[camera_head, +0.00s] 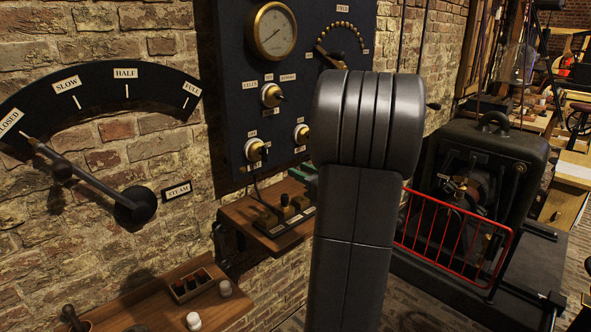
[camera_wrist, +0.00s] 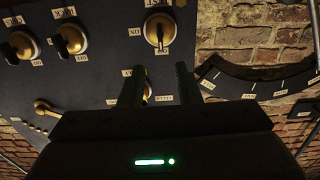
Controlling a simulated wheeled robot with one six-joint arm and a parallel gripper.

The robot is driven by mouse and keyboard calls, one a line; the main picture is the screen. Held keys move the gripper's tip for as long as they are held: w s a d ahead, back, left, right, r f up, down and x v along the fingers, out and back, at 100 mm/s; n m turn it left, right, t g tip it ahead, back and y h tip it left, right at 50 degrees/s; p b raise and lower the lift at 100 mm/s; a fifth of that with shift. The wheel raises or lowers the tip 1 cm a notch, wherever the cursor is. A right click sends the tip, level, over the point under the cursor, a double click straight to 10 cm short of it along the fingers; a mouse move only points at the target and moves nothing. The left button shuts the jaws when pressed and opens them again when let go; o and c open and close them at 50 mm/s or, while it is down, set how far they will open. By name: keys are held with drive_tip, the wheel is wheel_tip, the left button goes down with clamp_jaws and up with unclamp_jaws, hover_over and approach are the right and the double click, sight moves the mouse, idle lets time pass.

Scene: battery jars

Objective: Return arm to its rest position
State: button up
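My arm (camera_head: 365,170) stands upright in the middle of the head view and hides my gripper there. In the wrist view my gripper (camera_wrist: 158,82) shows two dark fingers with a clear gap between them, so it is open. A brass-based knob on the dark panel shows partly between and behind the fingers. I cannot tell how close the fingers are to it. The dark switch panel (camera_head: 230,50) hangs on the brick wall behind my arm, and it also fills much of the wrist view (camera_wrist: 95,75). No object shows in the gripper.
A steam lever (camera_head: 90,185) at left points to CLOSED. The panel carries a gauge (camera_head: 273,31) and several brass knobs. A wooden shelf (camera_head: 250,220) and a bench (camera_head: 150,302) with small jars stand below. A red guard rail (camera_head: 455,240) fronts a dark machine (camera_head: 490,150) at right.

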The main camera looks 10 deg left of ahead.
sight(267, 156)
idle(0.3)
drive_tip(key=x, duration=1.3)
drive_tip(key=shift+w+a+p, duration=0.25)
drive_tip(key=shift+a+p, duration=0.05)
